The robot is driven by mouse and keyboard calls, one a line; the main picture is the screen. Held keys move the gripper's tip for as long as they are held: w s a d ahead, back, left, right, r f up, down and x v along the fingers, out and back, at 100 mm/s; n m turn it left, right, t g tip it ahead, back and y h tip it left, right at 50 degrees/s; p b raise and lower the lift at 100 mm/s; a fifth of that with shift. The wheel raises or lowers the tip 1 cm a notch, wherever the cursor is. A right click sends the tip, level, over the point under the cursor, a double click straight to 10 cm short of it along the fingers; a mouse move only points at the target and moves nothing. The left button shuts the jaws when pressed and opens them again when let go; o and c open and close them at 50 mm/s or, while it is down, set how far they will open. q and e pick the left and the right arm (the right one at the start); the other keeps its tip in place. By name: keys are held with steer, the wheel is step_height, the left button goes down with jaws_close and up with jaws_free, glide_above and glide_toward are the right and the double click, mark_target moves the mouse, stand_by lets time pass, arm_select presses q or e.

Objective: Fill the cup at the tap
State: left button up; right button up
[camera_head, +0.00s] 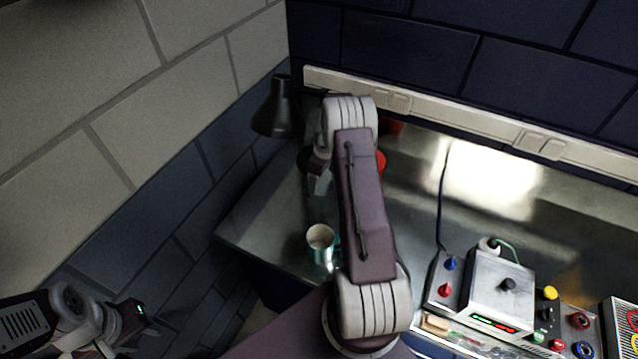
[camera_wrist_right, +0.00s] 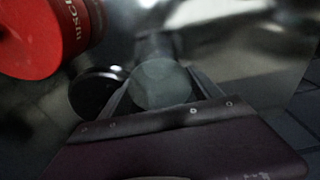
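A teal cup-like vessel (camera_head: 321,245) with a pale inside stands upright near the left end of the metal bench. My right arm reaches across the bench, and my right gripper (camera_head: 318,180) is beyond this vessel, near the dark lamp. In the right wrist view its fingers (camera_wrist_right: 163,82) are apart, with a round grey-green thing (camera_wrist_right: 160,88) between them; I cannot tell whether they press on it. My left gripper (camera_head: 135,315) is low at the left, off the bench; its fingers are too dark to read. I cannot make out a tap.
A dark lamp shade (camera_head: 276,108) hangs at the bench's back left corner. A red cylinder with lettering (camera_wrist_right: 45,35) is close to the right gripper. A control box (camera_head: 500,290) with knobs stands at the right. The bench (camera_head: 480,215) behind it is clear.

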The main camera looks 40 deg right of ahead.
steer(key=shift+c, duration=1)
steer(key=shift+w+r+b, duration=0.15)
steer(key=shift+r+b, duration=0.15)
steer(key=shift+r, duration=0.25)
steer(key=s+d+r+b, duration=0.3)
steer(key=s+r+b, duration=0.1)
steer(key=s+r, duration=0.6)
steer(key=shift+s+d, duration=0.3)
steer(key=shift+s, duration=0.4)
